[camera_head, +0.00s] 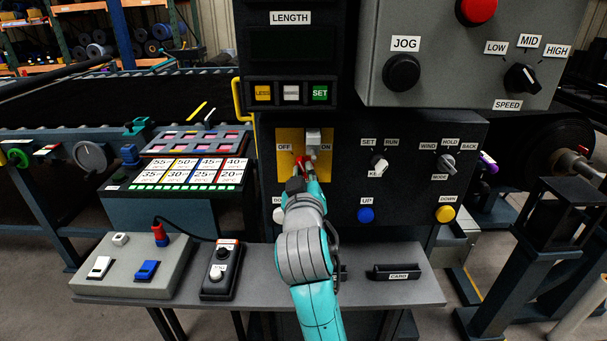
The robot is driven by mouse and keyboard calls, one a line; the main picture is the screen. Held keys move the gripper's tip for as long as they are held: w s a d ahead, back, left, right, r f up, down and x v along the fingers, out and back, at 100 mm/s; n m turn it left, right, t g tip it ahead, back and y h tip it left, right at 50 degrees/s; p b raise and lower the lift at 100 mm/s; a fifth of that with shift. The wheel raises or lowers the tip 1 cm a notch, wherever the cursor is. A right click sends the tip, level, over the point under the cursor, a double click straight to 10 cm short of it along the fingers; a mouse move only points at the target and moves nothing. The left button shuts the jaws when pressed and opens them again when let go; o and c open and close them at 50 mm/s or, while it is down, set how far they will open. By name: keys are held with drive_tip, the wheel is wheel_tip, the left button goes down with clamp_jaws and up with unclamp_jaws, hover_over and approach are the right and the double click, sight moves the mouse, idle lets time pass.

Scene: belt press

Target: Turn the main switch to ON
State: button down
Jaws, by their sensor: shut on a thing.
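The main switch has a yellow plate (288,142) on the black panel, with an OFF label (297,149) at left and an ON label (326,148) at right. A small red handle (299,161) shows on the plate's lower middle. My gripper (306,164) reaches up from below and is shut on the red handle. The gripper and arm hide part of the handle, so which label it points to is hard to tell. A pale grey block (313,138) stands just above the gripper, in front of the plate.
A SET/RUN key switch (379,166), a mode knob (447,163), a blue UP button (366,215) and a yellow DOWN button (445,214) are right of my arm. A grey control box (455,50) juts out above. A grey shelf (420,290) lies below.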

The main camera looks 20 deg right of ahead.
drive_tip(key=m, duration=1.3)
drive_tip(key=shift+d, duration=0.2)
drive_tip(key=shift+m, duration=0.4)
drive_tip(key=c, duration=1.1)
unclamp_jaws()
drive_tip(key=shift+c, duration=0.2)
drive_tip(key=shift+s, duration=0.15)
drive_tip(key=v, duration=1.1)
drive_tip(key=shift+s, duration=0.35)
drive_tip(key=shift+a, duration=0.1)
